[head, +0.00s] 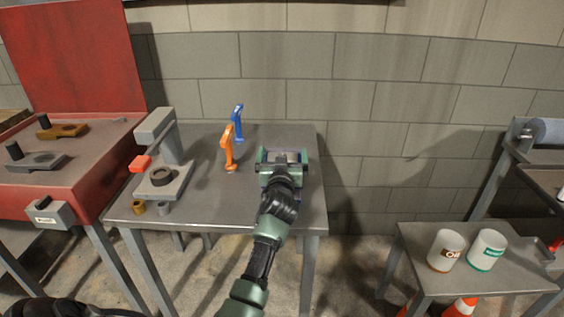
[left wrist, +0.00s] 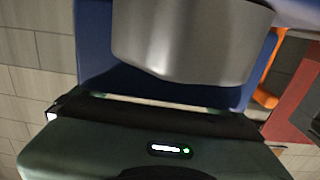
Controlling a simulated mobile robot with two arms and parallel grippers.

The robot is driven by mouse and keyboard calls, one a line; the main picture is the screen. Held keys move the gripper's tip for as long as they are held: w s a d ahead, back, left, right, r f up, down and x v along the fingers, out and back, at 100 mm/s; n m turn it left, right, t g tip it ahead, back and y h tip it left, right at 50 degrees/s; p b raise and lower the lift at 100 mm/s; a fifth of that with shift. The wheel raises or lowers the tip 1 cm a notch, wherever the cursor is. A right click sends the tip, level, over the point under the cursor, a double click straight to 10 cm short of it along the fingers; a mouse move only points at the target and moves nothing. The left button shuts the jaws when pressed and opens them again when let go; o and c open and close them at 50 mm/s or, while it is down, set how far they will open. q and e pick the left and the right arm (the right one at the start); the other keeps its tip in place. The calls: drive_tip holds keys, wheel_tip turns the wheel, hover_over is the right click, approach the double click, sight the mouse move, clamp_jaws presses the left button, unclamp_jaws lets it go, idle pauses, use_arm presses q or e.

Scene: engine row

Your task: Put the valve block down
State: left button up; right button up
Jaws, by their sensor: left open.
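My left gripper (head: 282,157) is over the right part of the grey metal table (head: 205,200), its jaws apart. What looks like the valve block, a blue body (left wrist: 93,45) with a grey metal part (left wrist: 190,40) in front of it, fills the upper left wrist view, close to the gripper's dark green housing. In the head view the hand hides most of it; only small bluish parts show around the jaws. Whether the jaws touch it, and its contact with the table, cannot be seen. My right gripper is not in view.
On the same table stand an orange clamp-like tool (head: 228,152), a blue one (head: 238,118) and a grey press (head: 160,180). Small brass and steel rings lie at its front left. A red bench (head: 75,190) adjoins at left. A low table with two cups (head: 446,250) is at right.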

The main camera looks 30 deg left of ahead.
use_arm(q)
drive_tip(key=b+v, duration=0.1)
drive_tip(key=v, duration=1)
drive_tip(key=shift+f, duration=0.15)
drive_tip(key=shift+s+d, duration=0.3)
drive_tip(key=shift+s, duration=0.15)
